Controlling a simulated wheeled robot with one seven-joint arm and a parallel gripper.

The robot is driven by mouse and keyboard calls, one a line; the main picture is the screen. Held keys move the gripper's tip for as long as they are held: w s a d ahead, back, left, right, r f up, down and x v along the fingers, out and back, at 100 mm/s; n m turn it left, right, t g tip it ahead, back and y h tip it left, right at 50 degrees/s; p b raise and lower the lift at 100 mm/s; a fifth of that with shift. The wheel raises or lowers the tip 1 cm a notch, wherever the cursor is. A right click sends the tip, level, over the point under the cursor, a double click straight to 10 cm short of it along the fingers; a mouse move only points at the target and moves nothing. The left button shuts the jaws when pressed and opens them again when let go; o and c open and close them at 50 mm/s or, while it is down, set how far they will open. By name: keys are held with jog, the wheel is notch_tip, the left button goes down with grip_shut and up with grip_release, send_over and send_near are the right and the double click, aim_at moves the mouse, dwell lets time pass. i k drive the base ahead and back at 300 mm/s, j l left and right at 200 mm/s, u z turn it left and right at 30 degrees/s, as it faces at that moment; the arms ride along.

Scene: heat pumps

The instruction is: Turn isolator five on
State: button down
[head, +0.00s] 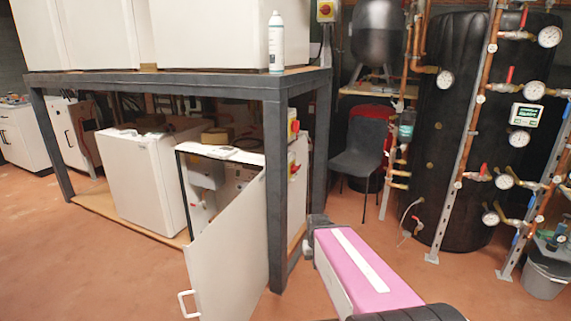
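Several red-and-yellow rotary isolator switches show in the head view. A third isolator (326,11) is higher up, at the top edge of the picture. I cannot read any labels, so I cannot tell which is isolator five, nor the knob positions. My pink and white arm reaches in from the lower right, with a dark joint at its far end near the bench leg. I see no gripper fingers.
A white cabinet door (231,250) stands open into the floor in front of the bench (180,82). A dark chair (361,150) stands behind my arm. A black tank (460,120) with copper pipes and gauges fills the right. The floor at lower left is clear.

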aim_at(294, 169)
jog(key=i+l+u, duration=0.1)
jog(key=u, duration=0.65)
jog(key=i+l+u, duration=0.15)
jog(key=l+u, duration=0.15)
jog(key=l, duration=0.3)
jog(key=i+l+u, duration=0.1)
jog(key=l+u, duration=0.15)
jog(key=l, duration=0.4)
jog(key=l+u, duration=0.3)
jog(key=l, duration=1.1)
jog(key=i+l, duration=0.1)
jog(key=l, duration=0.7)
jog(key=k+j+z, duration=0.2)
jog(key=i+l, duration=0.05)
jog(key=l, duration=0.05)
